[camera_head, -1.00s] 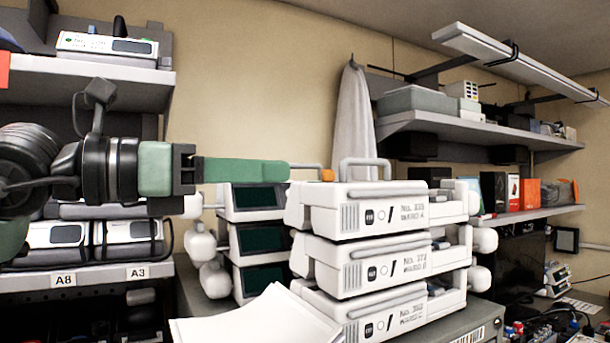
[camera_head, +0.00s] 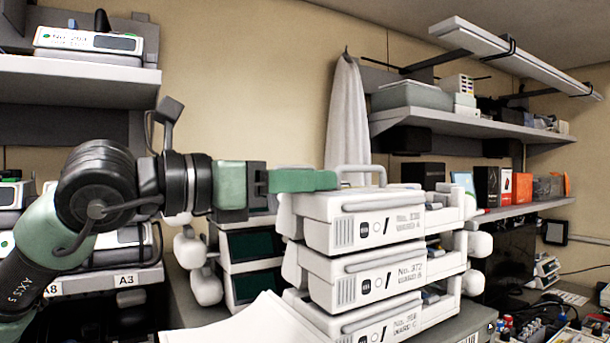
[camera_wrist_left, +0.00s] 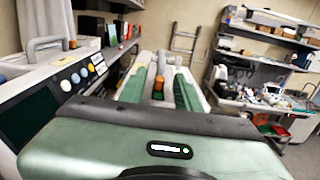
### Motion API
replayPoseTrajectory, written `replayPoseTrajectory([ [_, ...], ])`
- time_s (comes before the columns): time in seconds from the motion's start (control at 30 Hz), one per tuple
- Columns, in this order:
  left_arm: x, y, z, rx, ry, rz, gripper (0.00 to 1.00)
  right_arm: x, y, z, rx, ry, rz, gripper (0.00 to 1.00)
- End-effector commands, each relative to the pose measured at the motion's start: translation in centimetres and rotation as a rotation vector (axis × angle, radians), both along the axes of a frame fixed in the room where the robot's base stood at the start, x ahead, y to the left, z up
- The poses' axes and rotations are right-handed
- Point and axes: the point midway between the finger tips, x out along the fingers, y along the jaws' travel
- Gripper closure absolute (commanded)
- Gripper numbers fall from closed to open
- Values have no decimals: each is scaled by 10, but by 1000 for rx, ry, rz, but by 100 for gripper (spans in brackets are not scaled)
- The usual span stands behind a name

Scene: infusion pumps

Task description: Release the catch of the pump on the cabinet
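Three white pumps are stacked on the cabinet (camera_head: 470,322). The top pump (camera_head: 385,222) has a carry handle and a "WARD A" label. My left gripper (camera_head: 330,181) reaches in from the left at the height of its top, its tips by the pump's upper left part. In the left wrist view its two green fingers (camera_wrist_left: 159,92) are apart, with an orange knob (camera_wrist_left: 158,86), apparently the catch, between them. I cannot tell whether they touch it. In the head view the knob is hidden behind the gripper. My right gripper is not in view.
A second stack of pumps with dark screens (camera_head: 255,243) stands close behind; one fills the left of the wrist view (camera_wrist_left: 48,105). White paper (camera_head: 250,322) lies in front. Shelves (camera_head: 75,75) are at left, and wall shelves (camera_head: 470,128) at right.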

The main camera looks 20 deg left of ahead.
Motion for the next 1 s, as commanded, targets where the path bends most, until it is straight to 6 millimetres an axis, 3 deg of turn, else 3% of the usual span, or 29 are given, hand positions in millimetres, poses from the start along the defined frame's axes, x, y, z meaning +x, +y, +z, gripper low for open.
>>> replayPoseTrajectory([
  [0.07,0,0,0,0,0,0,67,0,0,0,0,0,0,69],
  [0.2,0,0,0,0,0,0,100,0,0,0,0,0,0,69],
  [1.0,0,0,-1,1,2,0,100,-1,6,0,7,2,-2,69],
])
